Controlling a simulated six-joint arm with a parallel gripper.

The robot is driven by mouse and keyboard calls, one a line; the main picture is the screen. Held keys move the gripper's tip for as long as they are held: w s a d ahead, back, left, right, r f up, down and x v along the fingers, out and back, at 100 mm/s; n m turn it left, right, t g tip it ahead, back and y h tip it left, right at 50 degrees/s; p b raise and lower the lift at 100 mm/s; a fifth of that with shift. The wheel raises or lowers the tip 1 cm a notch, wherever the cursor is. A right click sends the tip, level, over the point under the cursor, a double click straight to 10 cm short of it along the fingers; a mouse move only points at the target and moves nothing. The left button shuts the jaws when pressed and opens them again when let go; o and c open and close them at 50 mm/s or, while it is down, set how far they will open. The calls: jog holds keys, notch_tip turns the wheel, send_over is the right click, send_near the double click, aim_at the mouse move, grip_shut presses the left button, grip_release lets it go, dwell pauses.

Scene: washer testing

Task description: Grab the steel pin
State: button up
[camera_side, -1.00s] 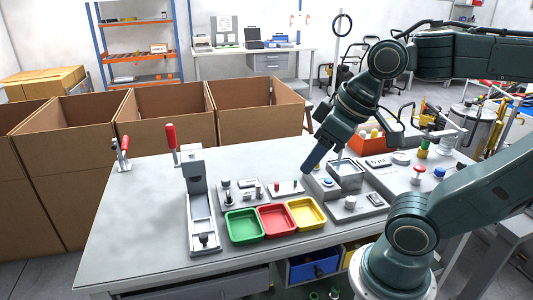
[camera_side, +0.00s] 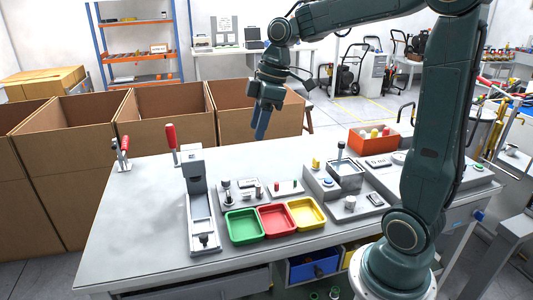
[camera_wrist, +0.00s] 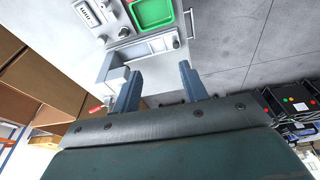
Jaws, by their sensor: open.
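My gripper (camera_side: 261,125) is raised high above the back edge of the table, pointing down, open and empty. In the wrist view its two blue-grey fingers (camera_wrist: 157,82) are spread apart, with nothing between them but the fixture below. Small metallic posts (camera_side: 227,191) stand on a grey fixture block (camera_side: 242,200) behind the green tray; a short grey cylinder (camera_side: 258,191) stands at its right side. These parts are too small for me to tell which is the steel pin. The gripper is well above and behind them, touching nothing.
A tall toggle clamp fixture (camera_side: 199,208) with a red handle stands left of the green (camera_side: 244,238), red (camera_side: 277,234) and yellow (camera_side: 306,227) trays. A grey box (camera_side: 346,178) with an upright rod stands to the right. Cardboard boxes (camera_side: 170,124) line the back.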

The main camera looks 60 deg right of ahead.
jog(key=w+d+f+n+g+y, duration=0.1)
jog(key=w+d+f+n, duration=0.15)
jog(key=d, duration=0.25)
jog(key=w+d+f+n, duration=0.2)
jog(key=w+d+f, duration=0.2)
jog(key=d, duration=0.1)
jog(key=n+y, duration=0.2)
jog(key=n, duration=0.1)
send_near(258, 185)
jog(key=shift+w+a+f+g, duration=0.2)
jog(key=shift+a+f, duration=0.15)
jog(key=shift+f, duration=0.45)
jog(key=shift+w+a+f+g, duration=0.1)
jog(key=shift+w+a+f, duration=0.2)
jog(key=shift+f, duration=0.5)
jog(key=shift+s+a, duration=0.1)
jog(key=shift+x, duration=2.55)
grip_shut()
